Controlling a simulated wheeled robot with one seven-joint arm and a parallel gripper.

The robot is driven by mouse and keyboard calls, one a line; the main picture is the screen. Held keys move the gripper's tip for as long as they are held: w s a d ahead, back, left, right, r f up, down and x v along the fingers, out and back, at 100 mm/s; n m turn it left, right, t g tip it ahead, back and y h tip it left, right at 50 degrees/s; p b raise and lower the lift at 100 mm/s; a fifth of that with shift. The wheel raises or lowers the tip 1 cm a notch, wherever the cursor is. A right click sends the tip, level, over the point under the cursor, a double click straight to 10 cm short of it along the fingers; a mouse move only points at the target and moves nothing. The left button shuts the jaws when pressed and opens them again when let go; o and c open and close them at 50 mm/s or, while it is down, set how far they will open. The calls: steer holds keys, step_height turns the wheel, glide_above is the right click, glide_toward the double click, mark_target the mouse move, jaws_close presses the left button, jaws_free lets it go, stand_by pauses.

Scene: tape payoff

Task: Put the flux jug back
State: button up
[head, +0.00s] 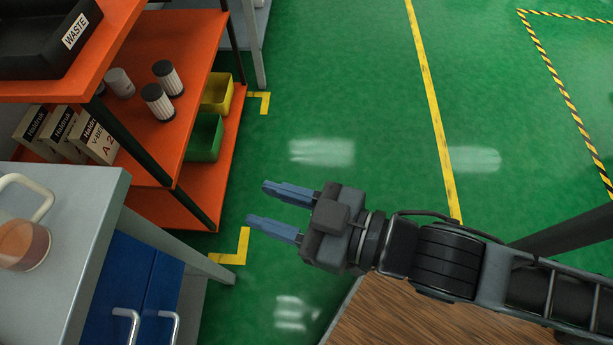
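A clear jug with a pale rim and handle (22,243) stands on the grey bench top (75,205) at the left edge of the head view. It holds a reddish-brown liquid, and part of it is cut off by the frame. I take it to be the flux jug, though no label shows. My gripper (281,210) is over the green floor, well to the right of the jug and bench. Its two blue fingers point left, are spread apart, and have nothing between them.
An orange shelf unit (185,205) stands behind the bench, with a black WASTE tray (47,30), grey-and-white cylinders (158,103), boxes (98,140), a green bin (205,138) and a yellow bin (217,93). Blue doors (135,275) are below the bench top. Open floor lies beyond my gripper.

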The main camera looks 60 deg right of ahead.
steer(key=s+d+m+h, duration=0.1)
steer(key=s+d, duration=0.3)
steer(key=s, duration=0.3)
steer(key=s+d+r+m+h, duration=0.1)
steer(key=s+d+h, duration=0.1)
steer(key=s+d, duration=0.2)
steer(key=s, duration=0.3)
steer(key=shift+r+m+g+h, duration=0.25)
steer(key=shift+m+g+h, duration=0.05)
steer(key=shift+m+g, duration=0.1)
steer(key=shift+w+f, duration=0.1)
steer(key=shift+c, duration=0.3)
stand_by(0.4)
